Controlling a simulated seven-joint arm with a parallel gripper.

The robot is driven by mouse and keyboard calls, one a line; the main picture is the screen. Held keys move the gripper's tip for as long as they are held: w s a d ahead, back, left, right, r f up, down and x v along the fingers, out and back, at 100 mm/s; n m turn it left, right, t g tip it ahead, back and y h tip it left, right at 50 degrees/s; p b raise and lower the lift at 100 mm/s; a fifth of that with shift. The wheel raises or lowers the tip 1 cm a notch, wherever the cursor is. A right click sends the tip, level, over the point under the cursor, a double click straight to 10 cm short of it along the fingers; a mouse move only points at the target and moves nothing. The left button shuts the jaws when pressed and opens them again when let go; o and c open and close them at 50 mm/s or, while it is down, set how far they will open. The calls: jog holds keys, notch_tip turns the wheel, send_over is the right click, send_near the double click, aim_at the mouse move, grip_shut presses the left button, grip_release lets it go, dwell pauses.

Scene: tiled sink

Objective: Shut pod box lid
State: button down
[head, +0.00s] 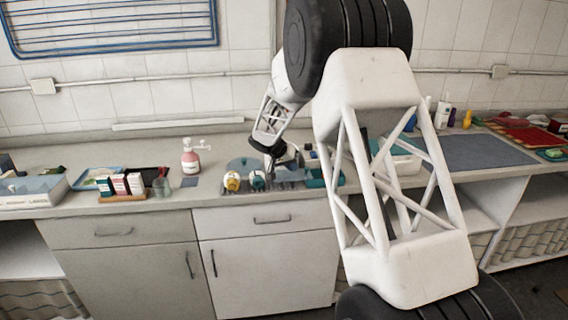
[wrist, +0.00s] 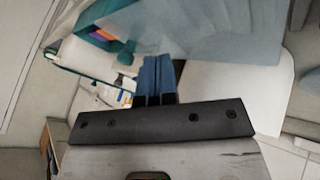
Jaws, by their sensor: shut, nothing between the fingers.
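In the wrist view a white box with a teal rim (wrist: 68,60) lies at upper left, with small purple and orange items at its far end. A translucent blue-grey panel (wrist: 225,40), which looks like its lid, stretches across the upper middle and right; its exact angle is hard to tell. My gripper (wrist: 158,62) is shut and empty, its blue fingers pointing at the panel's lower edge. I cannot tell whether they touch it. In the head view my gripper (head: 271,168) is low over the counter, beside small round items. Which head-view item is the box is unclear.
A pink pump bottle (head: 191,162) stands left of my gripper. A yellow-and-white round item (head: 232,181) sits near the counter's front edge. Further left is a wooden holder with small boxes (head: 122,192). My arm hides part of the counter to the right.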

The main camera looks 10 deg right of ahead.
jog(key=shift+s+d, duration=0.3)
jog(key=shift+d, duration=0.6)
jog(key=d, duration=1.4)
jog(key=shift+d, duration=0.1)
jog(key=shift+w+a, duration=0.15)
jog(key=shift+a, duration=0.35)
jog(key=a, duration=0.1)
jog(key=w+a, duration=0.1)
jog(key=a, duration=0.1)
jog(key=shift+a, duration=0.2)
jog(key=v, duration=0.8)
jog(key=shift+v, duration=1)
